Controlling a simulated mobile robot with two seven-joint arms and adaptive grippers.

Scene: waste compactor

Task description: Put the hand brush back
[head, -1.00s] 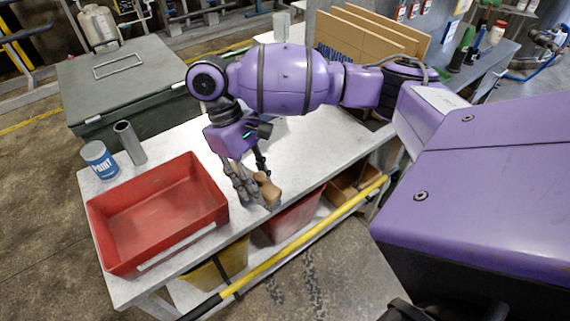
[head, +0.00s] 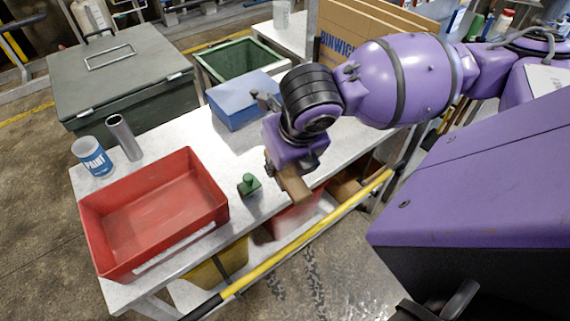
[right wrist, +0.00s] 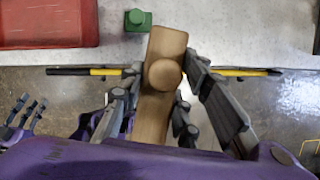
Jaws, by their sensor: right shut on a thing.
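The hand brush (head: 293,184) looks like a brown wooden block with a round knob. My right gripper (right wrist: 165,100) is shut on it, with fingers on both sides, in the right wrist view. In the head view the arm holds it near the table's front edge, apparently above the surface. Its underside is hidden. My left gripper (right wrist: 25,115) shows at the left edge of the right wrist view, its fingers apart and empty. It is not clearly visible in the head view.
A red tray (head: 85,215) stands on the grey table (head: 190,150), with a paint can (head: 92,158) and metal tube (head: 124,138) behind. A small green object (head: 249,186) lies right of the tray. A blue box (head: 240,104) stands behind. A yellow rail (head: 285,250) runs along the front.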

